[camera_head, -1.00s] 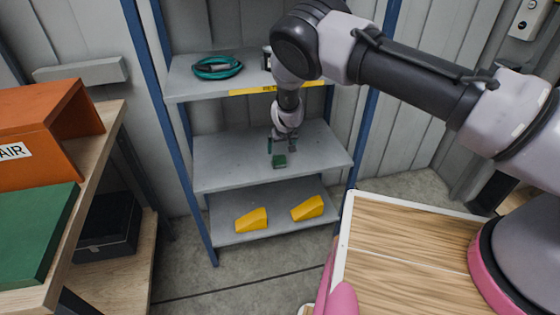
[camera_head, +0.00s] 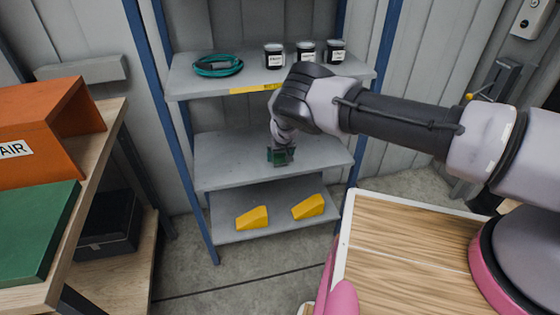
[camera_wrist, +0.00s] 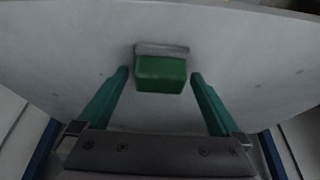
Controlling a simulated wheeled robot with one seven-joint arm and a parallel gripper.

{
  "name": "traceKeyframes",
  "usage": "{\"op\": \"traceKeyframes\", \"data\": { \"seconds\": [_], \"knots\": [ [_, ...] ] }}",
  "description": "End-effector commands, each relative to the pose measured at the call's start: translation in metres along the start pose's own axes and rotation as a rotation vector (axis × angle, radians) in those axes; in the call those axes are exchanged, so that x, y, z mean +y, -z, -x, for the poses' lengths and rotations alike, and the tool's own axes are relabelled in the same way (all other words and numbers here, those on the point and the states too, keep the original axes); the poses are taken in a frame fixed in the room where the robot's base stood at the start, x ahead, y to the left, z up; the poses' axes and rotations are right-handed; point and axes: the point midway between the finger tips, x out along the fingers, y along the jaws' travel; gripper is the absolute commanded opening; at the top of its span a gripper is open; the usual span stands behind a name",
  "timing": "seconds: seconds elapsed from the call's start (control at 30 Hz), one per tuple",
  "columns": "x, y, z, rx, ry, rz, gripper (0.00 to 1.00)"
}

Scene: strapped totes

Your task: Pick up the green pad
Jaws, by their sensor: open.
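The green pad (camera_wrist: 160,75) is a small green block with a grey layer along its far side. It lies on the grey middle shelf (camera_head: 225,160). My gripper (camera_wrist: 160,81) is open in the wrist view, with one green finger to the left and one to the right of the pad. Gaps show between both fingers and the pad, and nothing is held. In the head view my gripper (camera_head: 281,155) is low over the middle shelf, and it and the pad blend together, so the pad's outline is unclear there.
The upper shelf (camera_head: 200,88) holds a coiled teal cable (camera_head: 218,66) and three dark jars (camera_head: 306,53). Two yellow wedges (camera_head: 252,218) lie on the bottom shelf. Blue posts (camera_head: 173,120) flank the shelves. An orange box (camera_head: 45,130) and a larger green board (camera_head: 35,230) are at left.

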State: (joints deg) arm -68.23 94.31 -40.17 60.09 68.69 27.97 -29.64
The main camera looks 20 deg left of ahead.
Motion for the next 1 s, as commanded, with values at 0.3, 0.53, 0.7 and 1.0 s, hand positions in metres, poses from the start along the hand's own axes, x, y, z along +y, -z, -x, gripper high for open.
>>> {"op": "traceKeyframes", "data": {
  "seconds": [0.3,0.53,0.7,1.0],
  "knots": [
    [0.000,0.000,0.000,0.000,0.000,0.000,0.24],
    [0.000,0.000,0.001,0.000,0.000,0.000,0.23],
    [0.000,0.003,0.007,0.001,0.000,-0.002,0.23],
    [0.001,0.007,0.037,-0.001,0.001,-0.007,0.23]
  ]
}}
